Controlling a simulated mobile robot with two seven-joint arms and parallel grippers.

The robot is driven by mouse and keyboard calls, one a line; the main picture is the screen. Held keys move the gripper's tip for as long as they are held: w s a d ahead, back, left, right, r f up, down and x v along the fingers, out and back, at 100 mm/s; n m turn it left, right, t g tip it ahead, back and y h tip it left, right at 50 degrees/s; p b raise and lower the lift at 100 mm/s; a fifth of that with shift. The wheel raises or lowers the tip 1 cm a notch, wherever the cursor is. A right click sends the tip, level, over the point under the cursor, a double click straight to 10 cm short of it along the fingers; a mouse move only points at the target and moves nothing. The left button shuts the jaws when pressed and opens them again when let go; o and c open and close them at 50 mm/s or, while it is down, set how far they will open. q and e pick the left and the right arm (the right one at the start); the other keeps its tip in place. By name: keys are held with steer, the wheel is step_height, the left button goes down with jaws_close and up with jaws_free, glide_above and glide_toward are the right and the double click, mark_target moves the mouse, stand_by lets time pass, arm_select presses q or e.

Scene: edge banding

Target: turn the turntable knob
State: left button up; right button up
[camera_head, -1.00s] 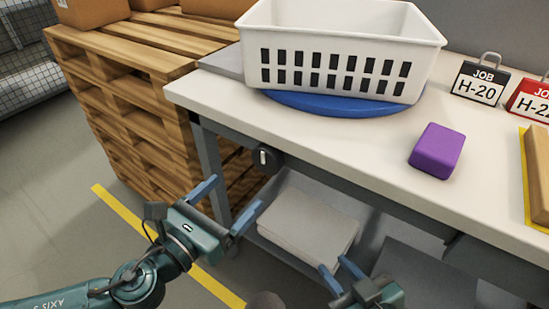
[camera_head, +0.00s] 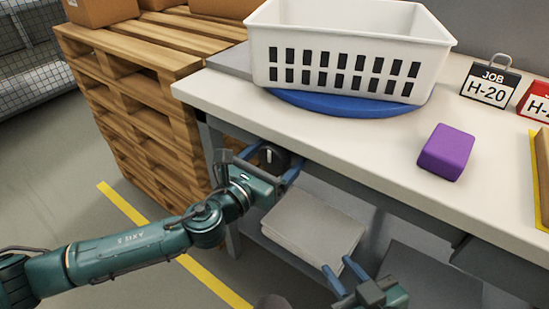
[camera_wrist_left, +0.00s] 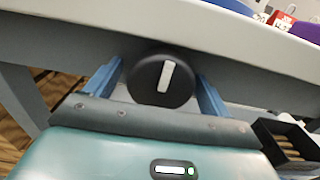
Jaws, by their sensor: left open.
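The turntable knob (camera_head: 273,157) is a round black dial with a white bar, on the front rail under the table edge. In the left wrist view the knob (camera_wrist_left: 162,81) sits between the two blue fingers, with its white bar tilted slightly off vertical. My left gripper (camera_head: 269,160) is open around the knob, one finger on each side; gaps show between fingers and knob. The blue turntable (camera_head: 350,104) lies on the tabletop under a white basket (camera_head: 345,45). My right gripper (camera_head: 346,277) is at the bottom, below the table, fingers apart, with nothing seen between them.
A purple block (camera_head: 446,152) and black H-20 job sign (camera_head: 488,84) stand on the white table (camera_head: 370,150). A red sign (camera_head: 537,102) is at the right edge. Wooden pallets (camera_head: 150,110) stand left of the table. A lower shelf holds a pale stack (camera_head: 312,230).

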arm_select(q)
steer(key=c, duration=0.9)
steer(key=shift+c, duration=0.2)
steer(key=shift+n, duration=0.3)
steer(key=shift+n+p, duration=0.45)
steer(key=shift+n, duration=0.15)
steer(key=n+p, duration=0.1)
steer(key=n, duration=0.1)
steer(key=shift+r+n, duration=0.1)
steer(key=shift+n, duration=0.9)
steer(key=shift+n+p, duration=0.4)
steer(key=shift+n, duration=0.1)
arm_select(e)
steer(key=shift+s+d+r+m, duration=0.25)
steer(key=shift+r, duration=0.35)
steer(key=shift+s+d+r+m, duration=0.2)
steer(key=shift+r+m, duration=0.05)
steer(key=shift+r, duration=0.35)
